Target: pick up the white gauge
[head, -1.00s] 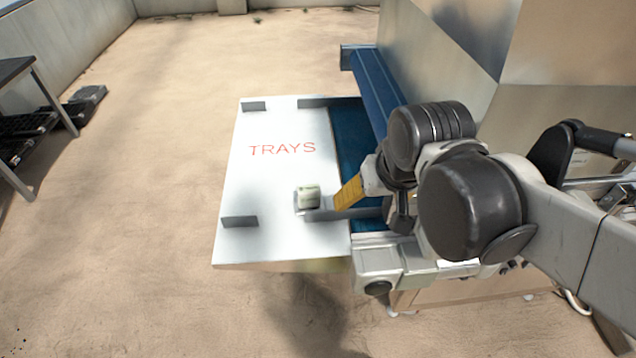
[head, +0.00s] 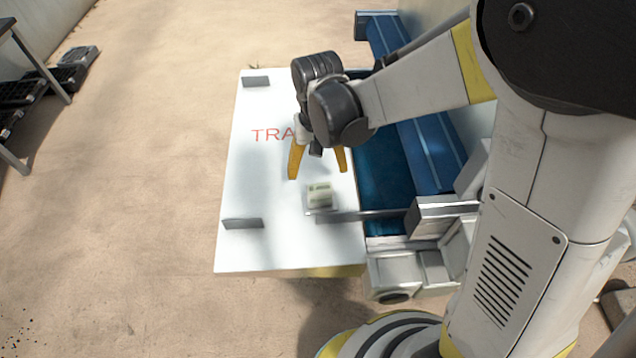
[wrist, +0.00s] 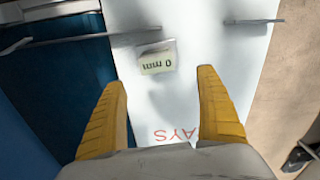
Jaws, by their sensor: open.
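The white gauge (head: 319,195) is a small pale block on the white board marked TRAYS, beside a grey bar. In the wrist view the gauge (wrist: 157,62) shows dark lettering that reads "0 mm" upside down. My gripper (head: 318,176) has yellow fingers spread apart over the board, just behind the gauge in the head view. In the wrist view my gripper (wrist: 160,78) is open and empty, with the gauge ahead of the fingertips and roughly between their lines. The gauge is apart from both fingers.
The white board (head: 240,190) carries upright grey tabs (head: 243,223) near its left edge. A grey bar (head: 365,214) reaches over the board from the right. A blue conveyor (head: 385,185) lies right of the board. Open floor is on the left.

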